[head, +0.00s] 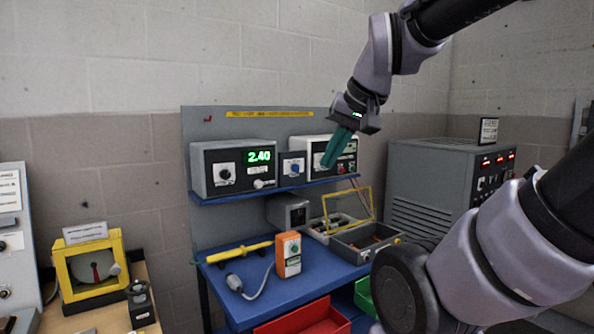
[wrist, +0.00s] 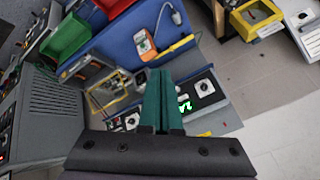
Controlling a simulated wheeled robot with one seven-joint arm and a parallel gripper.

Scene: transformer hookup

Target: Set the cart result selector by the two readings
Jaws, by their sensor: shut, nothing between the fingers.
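A blue cart stands against the wall with a grey back panel (head: 205,125) and a blue upper shelf (head: 230,198). On the shelf, a grey instrument (head: 200,170) shows 2.40 in green digits (head: 259,157) and has a dark-pointer knob (head: 224,174). To its right is a small box with a blue knob (head: 294,168), then a white instrument (head: 312,141) whose display is largely hidden by my gripper. My gripper (head: 328,163) has green fingers, shut and empty, in front of the white instrument. In the wrist view, the fingers (wrist: 155,72) point over the cart, with the instruments rotated below.
A grey cabinet with red displays (head: 430,170) stands right. A yellow-framed gauge (head: 92,268) sits left.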

